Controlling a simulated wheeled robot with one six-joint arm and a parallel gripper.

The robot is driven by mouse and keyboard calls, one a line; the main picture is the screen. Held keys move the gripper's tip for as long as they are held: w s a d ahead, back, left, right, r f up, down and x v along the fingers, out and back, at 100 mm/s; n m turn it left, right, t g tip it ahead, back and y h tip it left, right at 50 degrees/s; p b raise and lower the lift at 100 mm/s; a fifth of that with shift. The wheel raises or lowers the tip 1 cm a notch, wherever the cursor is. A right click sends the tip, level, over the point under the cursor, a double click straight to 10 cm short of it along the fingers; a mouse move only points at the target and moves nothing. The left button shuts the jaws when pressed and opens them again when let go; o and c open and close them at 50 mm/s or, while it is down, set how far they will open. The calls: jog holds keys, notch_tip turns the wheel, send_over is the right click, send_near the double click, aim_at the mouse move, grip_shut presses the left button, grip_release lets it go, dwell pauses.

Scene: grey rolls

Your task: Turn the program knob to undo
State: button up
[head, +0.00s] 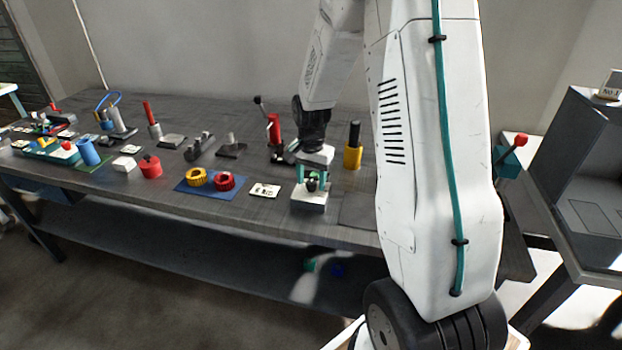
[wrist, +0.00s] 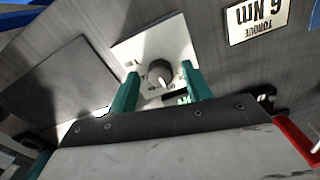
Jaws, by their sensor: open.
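The program knob (wrist: 160,73) is a dark round knob on a pale, light-grey box (wrist: 128,48), seen from above in the wrist view. In the head view the box (head: 309,201) stands near the front edge of the table, with the dark knob (head: 312,184) on top. My gripper (wrist: 158,85) is open, with one teal finger on each side of the knob. In the head view my gripper (head: 312,178) points down over the box. I cannot tell whether the fingers touch the knob. The knob's markings are mostly hidden or too small to read.
A card reading "6 Nm torque" (wrist: 259,20) lies beside the box; it also shows in the head view (head: 265,190). A blue mat (head: 190,188) with yellow and red rings is to the left. A yellow holder (head: 352,157) stands behind right. A dark flat plate (wrist: 62,82) lies beside the box.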

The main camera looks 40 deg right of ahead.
jog(key=shift+c, duration=0.2)
jog(key=c, duration=0.9)
jog(key=n, duration=0.4)
jog(key=shift+n, duration=1.8)
jog(key=o, duration=0.9)
